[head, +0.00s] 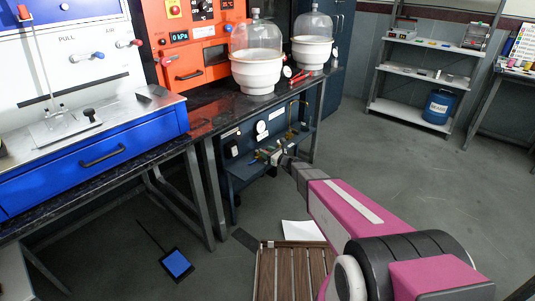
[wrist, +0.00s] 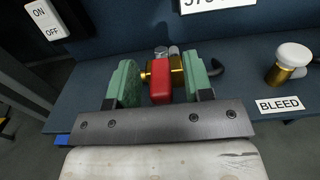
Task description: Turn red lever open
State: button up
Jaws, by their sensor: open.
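The red lever (wrist: 160,85) shows in the wrist view as a red block in front of a brass valve body (wrist: 177,72). My gripper (wrist: 160,88) is open, with one green-padded finger on each side of the red lever. A gap shows on the left of the lever and a narrower one on the right; I cannot tell whether either finger touches it. In the head view my gripper (head: 270,155) reaches into the dark blue lower panel under the bench, and the lever is too small to make out there.
A white-capped brass knob (wrist: 292,57) with a BLEED label (wrist: 280,104) stands to the right of the lever. An ON/OFF switch (wrist: 46,20) is at upper left. The dark bench top (head: 215,108) with glass bell jars (head: 256,60) is above my arm. Open floor lies right.

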grip_shut()
